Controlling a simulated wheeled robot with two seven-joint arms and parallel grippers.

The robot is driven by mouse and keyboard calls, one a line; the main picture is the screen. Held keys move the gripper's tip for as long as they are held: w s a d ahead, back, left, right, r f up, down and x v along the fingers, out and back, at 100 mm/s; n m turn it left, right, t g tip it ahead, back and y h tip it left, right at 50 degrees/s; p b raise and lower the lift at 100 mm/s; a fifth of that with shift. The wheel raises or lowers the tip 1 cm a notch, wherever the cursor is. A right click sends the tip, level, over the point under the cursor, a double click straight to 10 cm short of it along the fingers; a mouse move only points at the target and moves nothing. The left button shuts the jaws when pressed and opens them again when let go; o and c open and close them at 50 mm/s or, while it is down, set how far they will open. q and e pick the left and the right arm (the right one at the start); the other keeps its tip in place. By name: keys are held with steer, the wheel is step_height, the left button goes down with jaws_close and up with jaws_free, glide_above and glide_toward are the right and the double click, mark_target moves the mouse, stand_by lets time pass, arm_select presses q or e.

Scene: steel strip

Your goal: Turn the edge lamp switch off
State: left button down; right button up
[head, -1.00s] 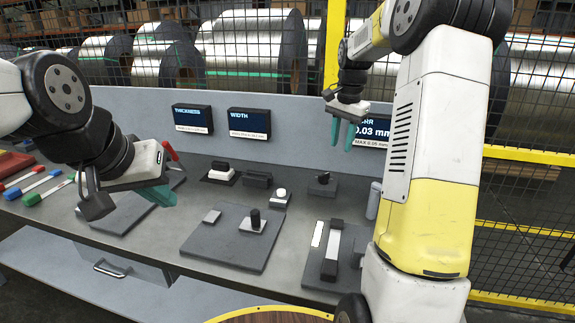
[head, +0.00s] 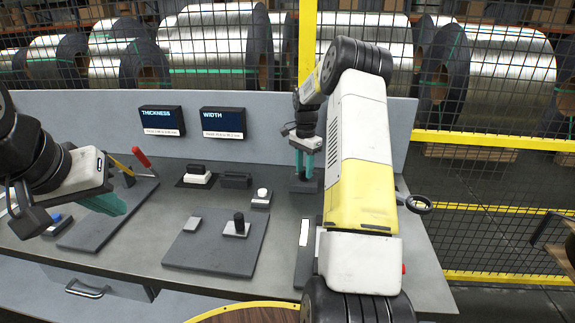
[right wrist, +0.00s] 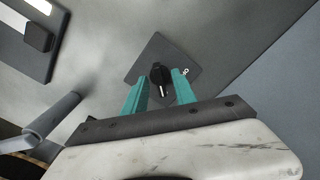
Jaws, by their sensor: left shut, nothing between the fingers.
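The lamp switch is a black knob (right wrist: 161,75) with a white mark, on a square grey plate (right wrist: 150,50) in the right wrist view. In the head view the plate (head: 304,186) shows at the back of the bench, its knob hidden by my gripper. My right gripper (right wrist: 160,88) points down over the plate, its teal fingers open on either side of the knob in the picture; contact cannot be told. It also shows in the head view (head: 303,165). My left gripper (head: 112,205) is shut and empty over the bench's left part.
Two displays, THICKNESS (head: 162,120) and WIDTH (head: 223,122), stand on the back panel. A grey plate with blocks (head: 215,250) lies mid-bench. A white button (head: 262,192) is left of the switch. A red-handled tool (head: 141,157) is at the left. Mesh fencing stands behind.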

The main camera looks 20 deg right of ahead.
steer(key=shift+f, duration=0.2)
jaws_close()
